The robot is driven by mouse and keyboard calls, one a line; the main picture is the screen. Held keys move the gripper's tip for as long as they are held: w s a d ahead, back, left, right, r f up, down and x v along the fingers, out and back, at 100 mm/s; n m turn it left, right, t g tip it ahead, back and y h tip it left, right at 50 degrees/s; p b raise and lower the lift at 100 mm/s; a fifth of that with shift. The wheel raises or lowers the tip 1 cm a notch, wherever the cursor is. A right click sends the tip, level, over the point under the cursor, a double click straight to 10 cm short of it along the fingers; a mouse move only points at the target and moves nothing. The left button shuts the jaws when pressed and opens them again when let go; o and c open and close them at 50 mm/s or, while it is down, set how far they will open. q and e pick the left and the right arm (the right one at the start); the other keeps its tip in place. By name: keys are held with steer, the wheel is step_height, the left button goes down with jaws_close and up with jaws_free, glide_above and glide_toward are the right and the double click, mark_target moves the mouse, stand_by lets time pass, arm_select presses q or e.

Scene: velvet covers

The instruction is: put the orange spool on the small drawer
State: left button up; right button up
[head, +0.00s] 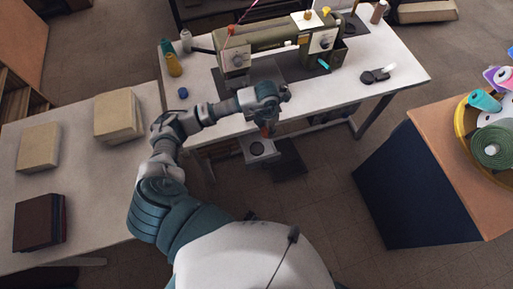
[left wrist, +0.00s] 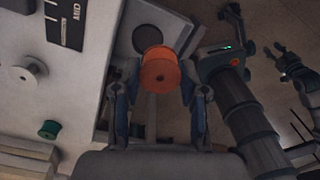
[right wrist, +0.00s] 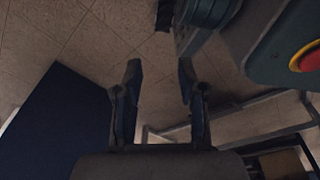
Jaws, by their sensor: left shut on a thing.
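The orange spool (head: 265,131) is held between the fingers of my left gripper (head: 268,118). In the left wrist view the spool (left wrist: 160,70) sits between both fingertips, its round end facing the camera. The small drawer (head: 270,156) juts out from the sewing table's front edge, with a dark round patch on its top. In the left wrist view the spool partly overlaps the drawer (left wrist: 172,22), beside that dark patch; I cannot tell whether they touch. My right gripper (right wrist: 160,80) is open and empty above the floor, out of the head view.
The sewing table (head: 395,60) carries a sewing machine (head: 280,40) and several spools. A pale table (head: 95,200) with boxes stands at left, and a dark-sided cabinet (head: 420,190) at right. Floor between them is free.

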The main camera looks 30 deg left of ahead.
arm_select(q)
step_height(320, 180, down, 2)
steer(key=s+a+n, duration=0.1)
steer(key=a+n, duration=0.1)
steer(key=n, duration=1.5)
glide_above(257, 148)
step_height(257, 148, down, 7)
steer(key=shift+f, duration=0.4)
step_height(257, 148, down, 3)
steer(key=shift+s+f, duration=0.1)
steer(key=shift+f, duration=0.2)
arm_select(e)
steer(key=shift+s+d, duration=0.15)
